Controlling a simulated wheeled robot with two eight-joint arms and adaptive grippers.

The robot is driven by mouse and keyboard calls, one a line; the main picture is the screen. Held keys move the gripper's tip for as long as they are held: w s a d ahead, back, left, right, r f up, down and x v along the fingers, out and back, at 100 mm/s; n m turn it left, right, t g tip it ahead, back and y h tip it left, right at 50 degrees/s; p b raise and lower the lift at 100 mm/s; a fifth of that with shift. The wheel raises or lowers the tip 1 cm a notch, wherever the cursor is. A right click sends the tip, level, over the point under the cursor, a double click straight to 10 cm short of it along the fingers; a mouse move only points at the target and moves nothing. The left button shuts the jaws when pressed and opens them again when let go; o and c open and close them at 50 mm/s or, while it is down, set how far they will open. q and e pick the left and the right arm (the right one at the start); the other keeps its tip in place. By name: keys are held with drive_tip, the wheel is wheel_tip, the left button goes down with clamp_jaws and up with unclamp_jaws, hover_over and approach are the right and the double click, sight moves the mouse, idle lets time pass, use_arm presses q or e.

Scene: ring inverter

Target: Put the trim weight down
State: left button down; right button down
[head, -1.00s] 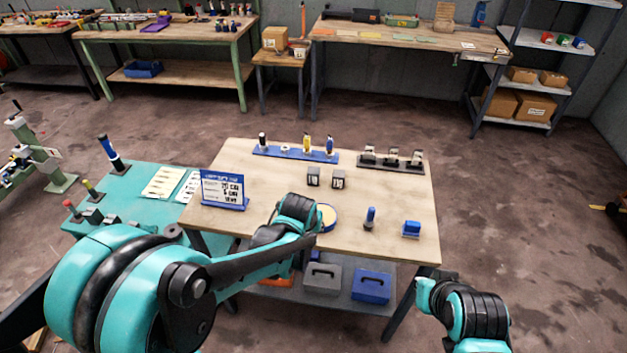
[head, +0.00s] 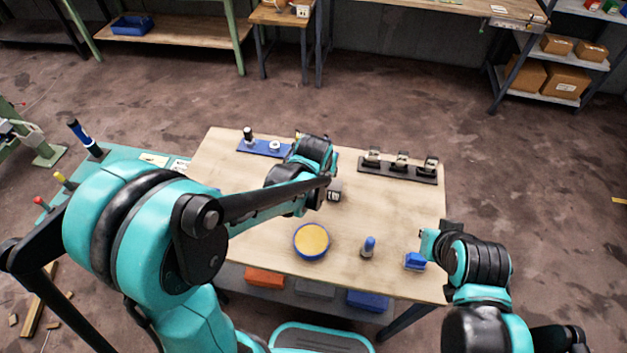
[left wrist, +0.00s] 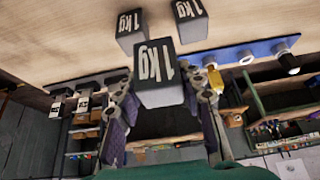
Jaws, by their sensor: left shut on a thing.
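In the head view one standing weight (head: 334,190) shows beside my left wrist; my arm hides the other and the held one. Whether the held weight touches the table is unclear. My right gripper (head: 431,242) is beside a blue block (head: 414,261) at the table's right edge; its fingers are not clear.
On the wooden table (head: 230,180) are a blue rack (head: 262,147), a dark rack (head: 400,172), a round yellow pad with blue rim (head: 312,240) and a blue-topped tool (head: 367,247). The middle right of the tabletop is clear.

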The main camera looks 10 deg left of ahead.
use_arm(q)
drive_tip(key=s+a+f+b, duration=0.1)
drive_tip(key=a+f, duration=0.1)
drive_tip(key=a, duration=0.1)
drive_tip(key=s+a+f, duration=0.1)
drive_tip(key=a+f, duration=0.1)
drive_tip(key=a, duration=0.2)
drive_tip(key=s+a+f+b, duration=0.1)
drive_tip(key=a+f, duration=0.1)
drive_tip(key=a, duration=0.2)
drive_tip(key=shift+s+f+b, duration=0.1)
drive_tip(key=shift+f+b, duration=0.25)
drive_tip(key=shift+f, duration=0.05)
drive_tip(key=shift+f+b, duration=0.85)
drive_tip(key=shift+f, duration=1.15)
drive_tip(key=shift+f, duration=0.1)
drive_tip(key=c, duration=1)
unclamp_jaws()
drive_tip(key=shift+o, duration=0.2)
drive_tip(key=shift+s, duration=0.1)
